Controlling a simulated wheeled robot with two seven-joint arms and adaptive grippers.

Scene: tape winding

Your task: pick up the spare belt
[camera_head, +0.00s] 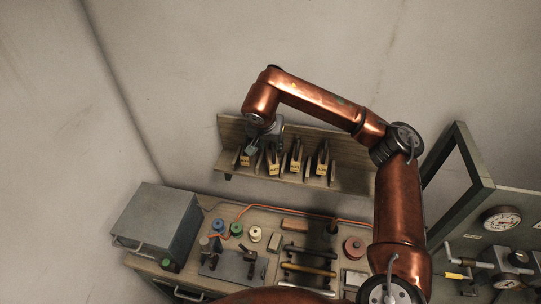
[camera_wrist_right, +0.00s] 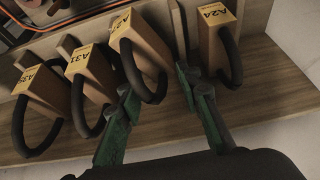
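Black loop belts hang on wooden blocks with yellow labels on a wooden wall shelf (camera_head: 350,178). In the right wrist view, the belt on the A24 block (camera_wrist_right: 236,60) is at the right. A second belt (camera_wrist_right: 140,85) hangs on a block whose label starts with A2. The A31 belt (camera_wrist_right: 82,110) and another belt (camera_wrist_right: 22,130) hang further left. My right gripper (camera_head: 262,142) is at the shelf's left end. My left gripper is not in view.
Below the shelf is a workbench with a grey box (camera_head: 158,222), coloured spools (camera_head: 236,228), dark handles (camera_head: 308,268) and an orange cable (camera_head: 285,212). A gauge panel (camera_head: 502,219) and a dark frame stand at the right. The wall above the shelf is clear.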

